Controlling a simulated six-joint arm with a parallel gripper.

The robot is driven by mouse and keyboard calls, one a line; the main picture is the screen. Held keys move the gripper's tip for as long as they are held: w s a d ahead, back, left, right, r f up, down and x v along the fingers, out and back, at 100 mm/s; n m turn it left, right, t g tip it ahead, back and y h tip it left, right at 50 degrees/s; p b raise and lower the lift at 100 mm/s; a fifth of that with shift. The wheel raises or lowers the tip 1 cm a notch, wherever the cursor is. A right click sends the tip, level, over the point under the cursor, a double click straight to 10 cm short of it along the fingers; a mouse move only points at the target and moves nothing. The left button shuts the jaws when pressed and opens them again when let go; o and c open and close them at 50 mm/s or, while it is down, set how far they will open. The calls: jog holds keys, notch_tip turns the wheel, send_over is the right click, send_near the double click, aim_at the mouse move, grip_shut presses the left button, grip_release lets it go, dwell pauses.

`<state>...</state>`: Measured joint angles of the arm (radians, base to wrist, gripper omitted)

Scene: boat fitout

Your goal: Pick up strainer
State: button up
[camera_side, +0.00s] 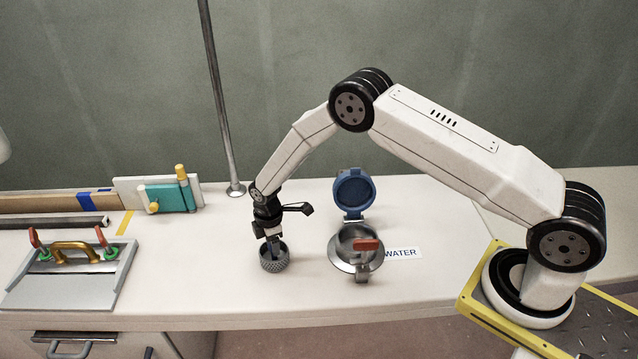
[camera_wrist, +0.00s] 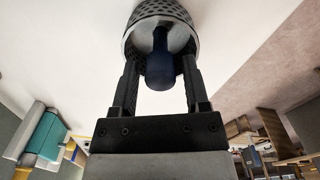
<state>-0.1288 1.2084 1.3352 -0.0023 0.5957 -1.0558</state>
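The strainer (camera_side: 274,264) is a small grey perforated basket standing on the white counter, left of the metal housing. In the wrist view the strainer (camera_wrist: 160,12) is at the top, with a dark blue upright handle (camera_wrist: 160,70) at its middle. My gripper (camera_side: 271,242) points down over the strainer, its fingers reaching the basket's opening. In the wrist view the fingers of my gripper (camera_wrist: 160,62) stand apart on either side of the handle, with visible gaps. The fingertips are partly lost against the basket.
Right of the strainer stands a round metal housing (camera_side: 345,258) with a raised blue lid (camera_side: 353,191) and red handle (camera_side: 367,244). A WATER label (camera_side: 402,253) lies beside it. A grey panel with clamps (camera_side: 70,280) and a teal block (camera_side: 167,198) are left. A pole (camera_side: 222,100) rises behind.

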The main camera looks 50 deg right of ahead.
grip_shut()
dwell(1.2)
